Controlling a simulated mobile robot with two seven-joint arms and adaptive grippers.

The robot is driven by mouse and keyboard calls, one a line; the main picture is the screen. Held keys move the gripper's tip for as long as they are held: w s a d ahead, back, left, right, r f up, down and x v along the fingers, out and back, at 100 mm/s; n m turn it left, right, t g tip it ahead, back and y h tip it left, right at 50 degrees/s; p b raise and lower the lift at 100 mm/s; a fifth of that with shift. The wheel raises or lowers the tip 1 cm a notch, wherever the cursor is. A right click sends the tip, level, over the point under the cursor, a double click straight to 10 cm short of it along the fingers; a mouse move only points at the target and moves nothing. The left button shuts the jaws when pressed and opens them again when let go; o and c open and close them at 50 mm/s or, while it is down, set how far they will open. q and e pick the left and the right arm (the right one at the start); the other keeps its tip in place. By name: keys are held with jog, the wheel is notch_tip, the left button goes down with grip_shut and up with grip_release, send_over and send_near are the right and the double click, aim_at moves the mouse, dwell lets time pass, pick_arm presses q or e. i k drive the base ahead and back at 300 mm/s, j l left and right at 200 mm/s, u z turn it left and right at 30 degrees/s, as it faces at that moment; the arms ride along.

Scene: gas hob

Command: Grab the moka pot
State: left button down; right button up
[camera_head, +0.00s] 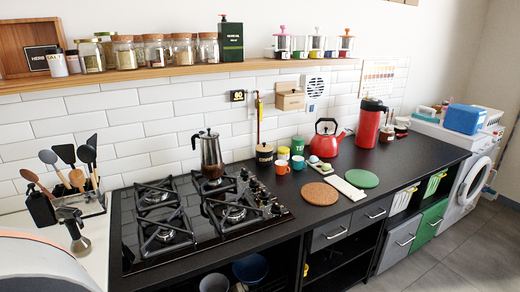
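The moka pot (209,155) is a silver faceted pot with a dark lid knob and a handle. It stands upright towards the back of the black gas hob (128,258), apparently on a rear burner. Its base is partly lost among the dark grates. Nothing of mine touches it. I can make out neither of my grippers in the head view.
A dark-and-metal object (74,228) stands at the left by the utensil holder (92,206). A pale rounded shape (35,250) fills the lower left corner. A jar shelf (150,74) runs above. A red kettle (323,140) and cups stand right of the hob.

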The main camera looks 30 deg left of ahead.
aim_at(216, 171)
jog(key=j+u, duration=0.7)
jog(key=j, duration=0.15)
jog(key=i+j+u, duration=0.1)
jog(key=j+u, duration=0.2)
jog(key=l+u, duration=0.15)
jog(key=l, duration=0.7)
jog(key=k+l+u, duration=0.15)
jog(key=l, duration=0.7)
jog(key=l+u, duration=0.1)
jog(key=l, duration=0.75)
